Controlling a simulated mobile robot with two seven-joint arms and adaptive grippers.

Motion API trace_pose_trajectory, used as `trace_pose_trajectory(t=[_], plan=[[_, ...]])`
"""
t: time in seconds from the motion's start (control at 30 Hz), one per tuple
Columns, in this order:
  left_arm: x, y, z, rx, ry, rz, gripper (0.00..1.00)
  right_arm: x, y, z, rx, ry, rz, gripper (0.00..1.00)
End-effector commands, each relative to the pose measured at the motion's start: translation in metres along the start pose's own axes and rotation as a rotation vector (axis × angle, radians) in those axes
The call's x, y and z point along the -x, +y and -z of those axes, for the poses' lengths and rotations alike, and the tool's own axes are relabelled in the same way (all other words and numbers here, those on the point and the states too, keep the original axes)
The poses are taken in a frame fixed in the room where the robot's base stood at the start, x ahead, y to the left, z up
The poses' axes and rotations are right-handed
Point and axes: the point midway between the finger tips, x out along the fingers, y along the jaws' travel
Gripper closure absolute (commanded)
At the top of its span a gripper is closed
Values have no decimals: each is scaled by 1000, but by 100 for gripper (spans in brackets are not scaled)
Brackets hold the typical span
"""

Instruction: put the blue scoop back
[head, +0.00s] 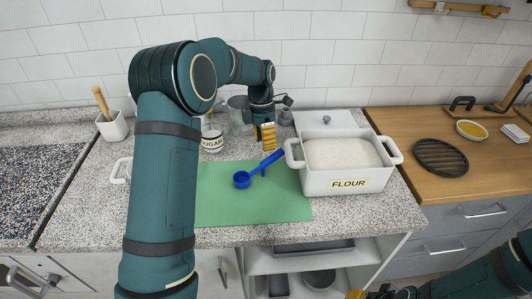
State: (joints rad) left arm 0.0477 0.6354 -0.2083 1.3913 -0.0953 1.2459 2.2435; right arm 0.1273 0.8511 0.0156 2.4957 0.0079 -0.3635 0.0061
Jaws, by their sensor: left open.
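The blue scoop (242,180) lies on the green mat (240,207), its handle pointing up and right to the flour box. My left gripper (268,144) is open, with its yellow fingers close to the handle's far end. I cannot tell whether they touch it. The white box labelled FLOUR (348,184) stands right of the scoop, filled with pale flour. A jar labelled SUGAR (212,142) stands behind the mat. Only a yellow bit of my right gripper (356,295) shows at the bottom edge.
A white pot with a wooden tool (112,126) is at the left. A black trivet (440,157) and a yellow-filled bowl (471,129) sit on the wooden counter at right. My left arm hides part of the mat.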

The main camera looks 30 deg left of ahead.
Motion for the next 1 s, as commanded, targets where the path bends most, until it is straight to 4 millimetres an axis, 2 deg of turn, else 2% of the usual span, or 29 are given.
trace_pose_trajectory(t=[0.1, 0.3, 1.0], plan=[[24, 0, 0, 0, -2, -3, 57, 4, -2, 2, -1, 4, 0, 53], [44, 0, 0, -1, -1, 0, 57, 7, -3, 4, -2, 8, -1, 53], [48, 0, 0, 0, 0, 0, 57, 7, -3, 4, -2, 8, -1, 53]])
